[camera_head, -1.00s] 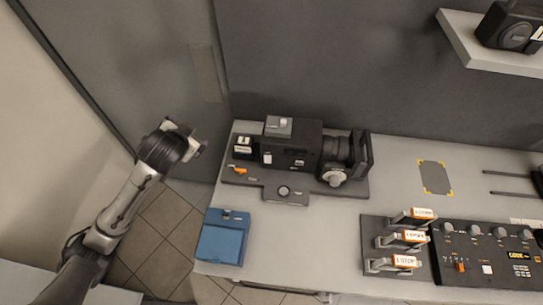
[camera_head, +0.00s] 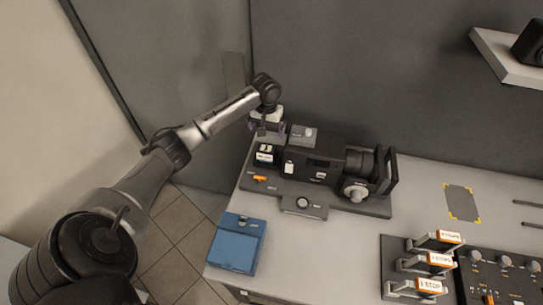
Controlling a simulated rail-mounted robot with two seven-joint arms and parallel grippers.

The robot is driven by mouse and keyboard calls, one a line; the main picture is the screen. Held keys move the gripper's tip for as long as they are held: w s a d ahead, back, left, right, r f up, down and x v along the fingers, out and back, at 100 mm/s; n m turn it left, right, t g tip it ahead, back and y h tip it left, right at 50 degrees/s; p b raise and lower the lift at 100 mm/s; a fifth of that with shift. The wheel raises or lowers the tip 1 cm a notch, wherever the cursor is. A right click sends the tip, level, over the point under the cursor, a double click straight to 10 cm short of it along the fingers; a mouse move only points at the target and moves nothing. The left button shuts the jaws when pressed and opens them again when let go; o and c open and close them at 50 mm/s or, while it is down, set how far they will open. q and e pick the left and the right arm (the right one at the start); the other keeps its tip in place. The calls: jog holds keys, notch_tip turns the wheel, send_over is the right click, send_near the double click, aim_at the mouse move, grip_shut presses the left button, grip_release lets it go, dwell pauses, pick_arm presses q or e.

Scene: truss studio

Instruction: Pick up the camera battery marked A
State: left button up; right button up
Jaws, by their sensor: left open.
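A camera rig (camera_head: 325,165) stands on a dark base plate at the table's back left. At its left end sits a small dark block with white labels (camera_head: 265,155), which looks like the battery; I cannot read its marking clearly. My left gripper (camera_head: 263,131) points down just above and behind this block, open and empty, apart from it. My left arm comes in from the left, over the floor. My right gripper is not in view.
A blue case (camera_head: 237,245) lies at the table's front left. An orange piece (camera_head: 260,178) is on the base plate. Labelled levers (camera_head: 428,265) and a dark control panel (camera_head: 500,280) are at the front right. A grey marked patch (camera_head: 462,203) is bare. A shelf (camera_head: 505,60) juts from the wall.

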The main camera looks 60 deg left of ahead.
aim_at(266, 148)
pick_arm(q)
jog(key=shift+n, duration=0.5)
notch_tip(266, 148, down, 9)
jog(key=shift+r, duration=0.2)
jog(key=shift+s+a+f+b, duration=0.1)
jog(key=shift+a+f+b, duration=0.1)
jog(key=shift+f, duration=1.15)
jog(key=shift+a+f+b, duration=0.1)
jog(key=shift+f+b, duration=0.05)
jog(key=shift+f, duration=1.15)
jog(key=shift+r, duration=0.1)
jog(key=c, duration=1.3)
